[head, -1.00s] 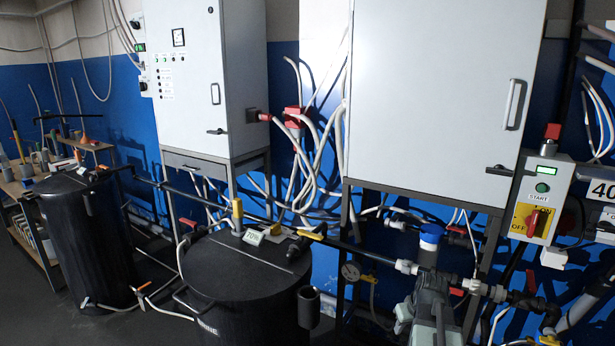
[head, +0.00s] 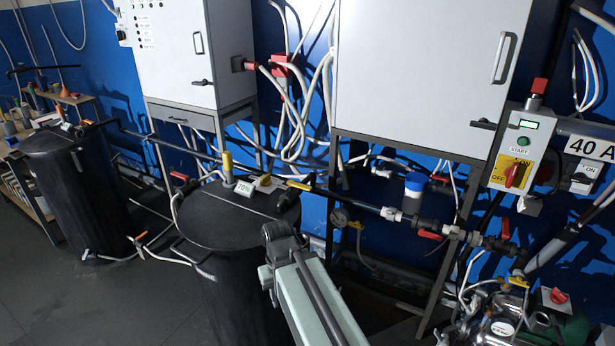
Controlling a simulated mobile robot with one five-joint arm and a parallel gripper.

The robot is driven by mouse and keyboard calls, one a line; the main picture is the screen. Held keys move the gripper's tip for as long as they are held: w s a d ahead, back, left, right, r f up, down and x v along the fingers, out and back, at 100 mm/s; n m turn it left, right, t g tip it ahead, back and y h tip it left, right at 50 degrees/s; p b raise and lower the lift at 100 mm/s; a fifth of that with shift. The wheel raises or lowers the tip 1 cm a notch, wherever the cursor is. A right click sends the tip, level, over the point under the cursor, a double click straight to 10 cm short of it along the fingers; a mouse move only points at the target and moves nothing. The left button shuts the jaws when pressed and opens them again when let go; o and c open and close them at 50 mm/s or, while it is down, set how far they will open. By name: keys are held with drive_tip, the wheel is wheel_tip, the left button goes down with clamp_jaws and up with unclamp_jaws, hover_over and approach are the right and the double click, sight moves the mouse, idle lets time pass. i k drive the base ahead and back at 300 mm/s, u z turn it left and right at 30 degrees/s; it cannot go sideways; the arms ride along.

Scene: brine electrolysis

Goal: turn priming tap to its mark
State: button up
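No tap has a readable priming label, and I cannot make out a mark. A red lever tap (head: 430,235) is on the pipe below and right of a blue-capped white fitting (head: 414,184). Another red lever (head: 505,228) stands upright farther right on the same line. A yellow lever (head: 299,186) is on the pipe by the middle tank. My grey-green arm rises from the bottom in front of that tank. My gripper's fingertips are not visible.
Another black tank (head: 75,180) stands left. The pump (head: 500,325) is at lower right. Open floor (head: 110,300) lies at lower left.

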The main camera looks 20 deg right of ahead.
sight(474, 304)
drive_tip(key=z, duration=2.55)
drive_tip(key=k, duration=0.95)
drive_tip(key=u, duration=0.3)
drive_tip(key=i, duration=1)
drive_tip(key=u, duration=0.05)
